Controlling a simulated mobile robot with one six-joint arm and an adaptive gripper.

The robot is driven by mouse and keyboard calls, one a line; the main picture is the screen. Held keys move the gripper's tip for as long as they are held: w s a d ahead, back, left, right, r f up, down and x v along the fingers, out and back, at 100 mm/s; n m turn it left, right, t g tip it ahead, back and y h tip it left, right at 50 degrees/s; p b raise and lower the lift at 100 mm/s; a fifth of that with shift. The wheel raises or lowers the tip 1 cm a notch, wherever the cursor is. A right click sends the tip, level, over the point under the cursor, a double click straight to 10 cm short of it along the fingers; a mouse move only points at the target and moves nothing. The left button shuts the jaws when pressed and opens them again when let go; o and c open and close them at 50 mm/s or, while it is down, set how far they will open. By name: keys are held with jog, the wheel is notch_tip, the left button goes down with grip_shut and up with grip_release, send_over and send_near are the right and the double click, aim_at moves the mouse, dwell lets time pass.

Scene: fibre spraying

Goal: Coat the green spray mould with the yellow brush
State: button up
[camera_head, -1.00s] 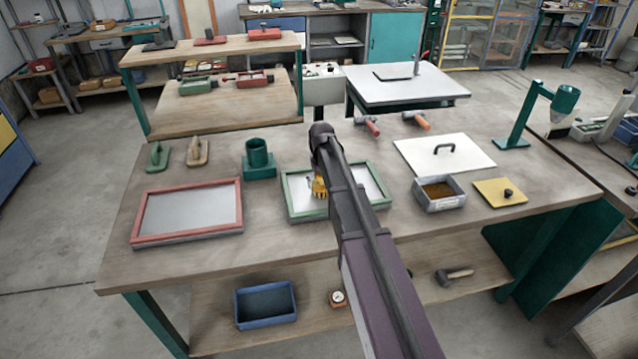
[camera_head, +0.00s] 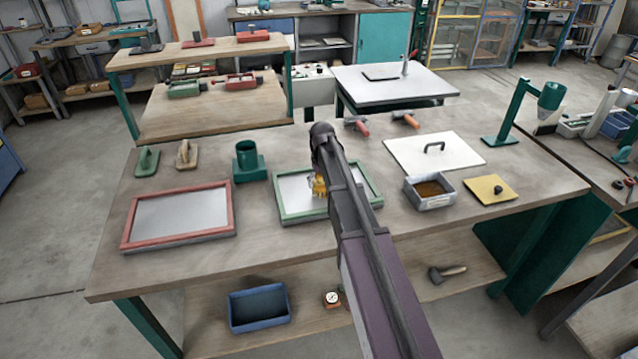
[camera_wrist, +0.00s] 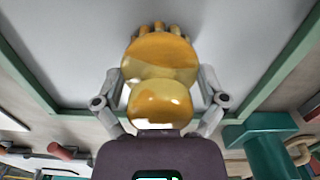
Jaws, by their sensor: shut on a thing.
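The green spray mould (camera_head: 293,213), a shallow tray with a green frame and pale grey bed, lies on the workbench. My arm hides its middle and part of its right side. The yellow brush (camera_head: 318,187) is over the mould's bed. In the wrist view the glossy yellow brush (camera_wrist: 160,62) sits between the fingers of my gripper (camera_wrist: 160,95), which are shut on it. Its bristle end points toward the pale bed. I cannot tell whether the bristles touch the bed, and no coating shows clearly on it.
A red-framed tray (camera_head: 232,215) lies left of the mould. A green cup stand (camera_head: 250,165) is behind. A grey box with brown contents (camera_head: 431,204), a yellow lid (camera_head: 508,193) and a white plate with a handle (camera_head: 470,158) are to the right.

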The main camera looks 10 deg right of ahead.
dwell(0.3)
jog(key=shift+d, duration=1.55)
jog(key=shift+d, duration=0.2)
jog(key=shift+d, duration=1.4)
jog(key=shift+d, duration=0.1)
jog(key=shift+d, duration=1.5)
jog(key=shift+w, duration=0.1)
jog(key=shift+a, duration=0.15)
jog(key=shift+a, duration=1.5)
